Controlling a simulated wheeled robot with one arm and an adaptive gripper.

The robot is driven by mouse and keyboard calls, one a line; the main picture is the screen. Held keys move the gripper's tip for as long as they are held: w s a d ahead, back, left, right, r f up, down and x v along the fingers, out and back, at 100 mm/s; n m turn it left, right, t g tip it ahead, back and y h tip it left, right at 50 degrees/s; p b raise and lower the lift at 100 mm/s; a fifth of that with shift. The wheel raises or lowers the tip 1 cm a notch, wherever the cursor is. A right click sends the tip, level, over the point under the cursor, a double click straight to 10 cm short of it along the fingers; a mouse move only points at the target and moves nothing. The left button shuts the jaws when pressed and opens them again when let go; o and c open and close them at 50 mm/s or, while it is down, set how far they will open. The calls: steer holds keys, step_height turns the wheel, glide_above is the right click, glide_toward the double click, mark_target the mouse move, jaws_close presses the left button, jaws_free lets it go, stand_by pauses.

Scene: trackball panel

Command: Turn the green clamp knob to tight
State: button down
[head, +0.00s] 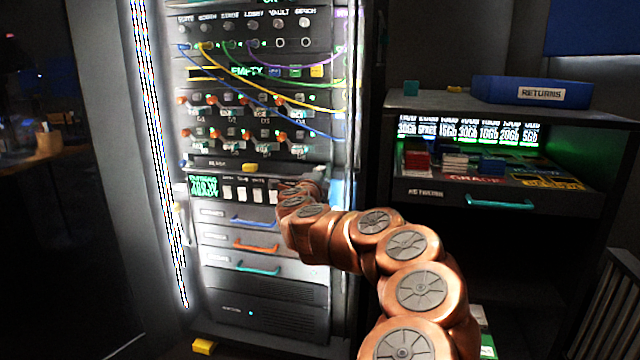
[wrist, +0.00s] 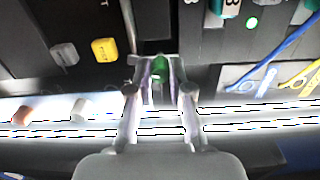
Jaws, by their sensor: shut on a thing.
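The green clamp knob (wrist: 160,74) shows in the wrist view between the fingertips of my gripper (wrist: 161,84). The fingers are closed in on it from both sides, so only a small green part shows. Whether the knob stands at tight cannot be read. In the head view my copper arm reaches to the right edge of the rack (head: 265,296), near the row of white switches. There the knob and my gripper's fingertips are hidden behind the arm.
In the wrist view a yellow button (wrist: 104,50) and a pale button (wrist: 65,56) are left of the fingers. Blue and yellow cables (wrist: 297,78) are at right. In the head view the returns bin (head: 531,92) stands on a shelf unit right of the rack.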

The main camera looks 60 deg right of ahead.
steer(key=shift+m+b, duration=4.95)
steer(key=shift+m, duration=2.45)
steer(key=c, duration=1.1)
jaws_free()
steer(key=shift+o, duration=0.2)
steer(key=shift+a, duration=0.1)
steer(key=v, duration=1.1)
steer(key=shift+s+a, duration=0.25)
steer(key=shift+a, duration=0.1)
